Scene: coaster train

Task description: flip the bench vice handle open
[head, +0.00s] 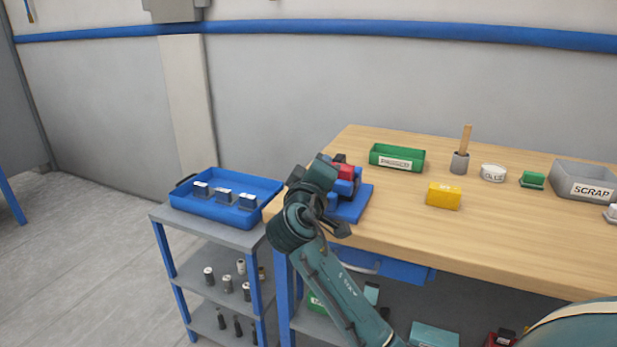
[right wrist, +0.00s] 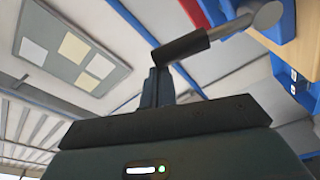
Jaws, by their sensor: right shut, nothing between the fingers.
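The bench vice, a blue body (head: 352,205) with a red part (head: 345,171), sits at the near left corner of the wooden table. My right arm covers much of it in the head view. In the right wrist view the vice's red and blue parts (right wrist: 228,8) show at the top right. The vice handle (right wrist: 185,45) is a dark grip on a grey rod with a round end. My right gripper (right wrist: 160,85) is shut and empty, its fingertips at the outer end of the grip. I cannot tell whether they touch. My left gripper is out of view.
A green bin (head: 397,158), yellow box (head: 444,196), brush pot (head: 460,163) and grey scrap bin (head: 587,178) stand on the table. The table's front middle is clear.

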